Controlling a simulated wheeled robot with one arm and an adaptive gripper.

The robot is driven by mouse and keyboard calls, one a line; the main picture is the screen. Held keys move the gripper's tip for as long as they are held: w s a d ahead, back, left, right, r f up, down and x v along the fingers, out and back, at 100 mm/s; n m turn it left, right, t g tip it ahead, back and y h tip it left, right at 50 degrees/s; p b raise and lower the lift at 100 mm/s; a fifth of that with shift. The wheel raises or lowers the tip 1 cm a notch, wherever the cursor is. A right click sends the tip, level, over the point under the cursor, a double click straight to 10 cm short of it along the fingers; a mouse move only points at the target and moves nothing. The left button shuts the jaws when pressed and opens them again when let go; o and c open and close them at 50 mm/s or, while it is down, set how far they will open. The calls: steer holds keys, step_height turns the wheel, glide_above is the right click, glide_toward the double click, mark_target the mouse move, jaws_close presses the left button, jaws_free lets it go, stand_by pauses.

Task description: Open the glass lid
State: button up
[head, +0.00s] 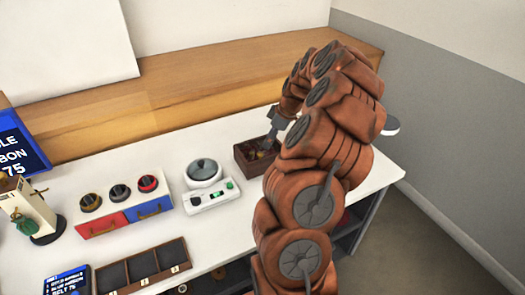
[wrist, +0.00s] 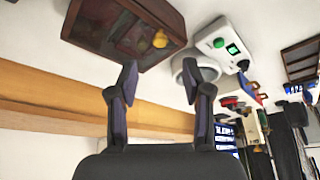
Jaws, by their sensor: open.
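The glass lid (head: 202,169) is a round grey pane with a dark knob, lying flat on the white round pot of a small appliance (head: 212,197). The appliance has a front panel with a green button and a small display. In the wrist view, the appliance (wrist: 222,42) shows upside down at upper right, its pot partly hidden behind a finger. My gripper (head: 271,142) is open and empty, to the right of the lid and apart from it, over a brown wooden box (head: 242,165). Its two fingers (wrist: 159,78) stand well apart in the wrist view.
The box holds small items, including a yellow one (wrist: 160,39). Left of the appliance is a knob unit (head: 118,205) with red and blue drawers. A divided tray (head: 143,265) lies in front. A wooden ledge (head: 170,92) runs behind the white counter.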

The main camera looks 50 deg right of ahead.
mark_target(261, 154)
steer(key=shift+p+x, duration=1.25)
steer(key=shift+x, duration=2.55)
jaws_close()
